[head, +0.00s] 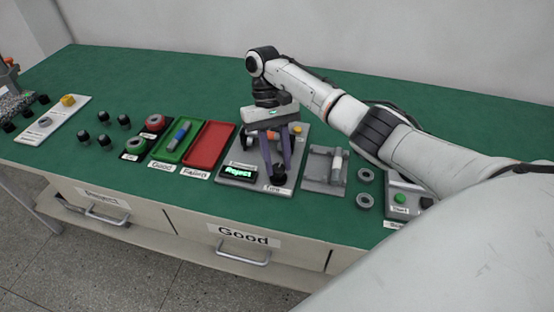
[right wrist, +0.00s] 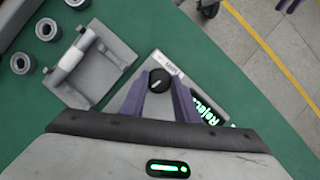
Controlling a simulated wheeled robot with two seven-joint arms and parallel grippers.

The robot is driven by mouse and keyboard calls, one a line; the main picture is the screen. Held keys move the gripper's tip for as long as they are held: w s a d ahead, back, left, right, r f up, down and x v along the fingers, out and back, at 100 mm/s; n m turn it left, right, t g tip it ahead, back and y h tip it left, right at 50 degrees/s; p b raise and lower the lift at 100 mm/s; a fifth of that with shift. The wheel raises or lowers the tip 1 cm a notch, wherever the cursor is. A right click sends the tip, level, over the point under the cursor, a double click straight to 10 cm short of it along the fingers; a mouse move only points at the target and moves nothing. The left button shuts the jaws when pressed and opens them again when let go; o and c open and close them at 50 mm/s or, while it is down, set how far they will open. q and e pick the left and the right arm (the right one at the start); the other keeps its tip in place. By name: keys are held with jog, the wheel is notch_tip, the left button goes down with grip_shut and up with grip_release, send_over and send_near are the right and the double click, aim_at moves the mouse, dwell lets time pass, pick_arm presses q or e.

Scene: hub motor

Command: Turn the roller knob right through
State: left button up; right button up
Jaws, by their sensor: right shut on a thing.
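The roller knob (head: 278,176) is a black round knob on the front right of a grey tester unit (head: 233,180), beside a small label. It also shows in the right wrist view (right wrist: 159,79), with a light pointer mark on its top. My right gripper (head: 279,166) reaches down from above, its purple fingers closed around the knob. In the right wrist view the fingers end at the knob, one on each side. The gripper's body hides part of the unit. A green-lit display (head: 239,171) on the unit reads "Reject". My left gripper is not in view.
A red tray (head: 208,145) and a green tray (head: 170,152) holding a blue-grey part stand left of the unit. A grey fixture (head: 324,180) and two rings (head: 364,174) lie to the right. A "Good" drawer (head: 244,240) is below the table edge.

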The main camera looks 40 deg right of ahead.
dwell(0.5)
jog(key=o, duration=1)
jog(key=shift+o, duration=0.2)
jog(key=v, duration=1)
jog(key=shift+r, duration=0.2)
jog(key=shift+d, duration=0.1)
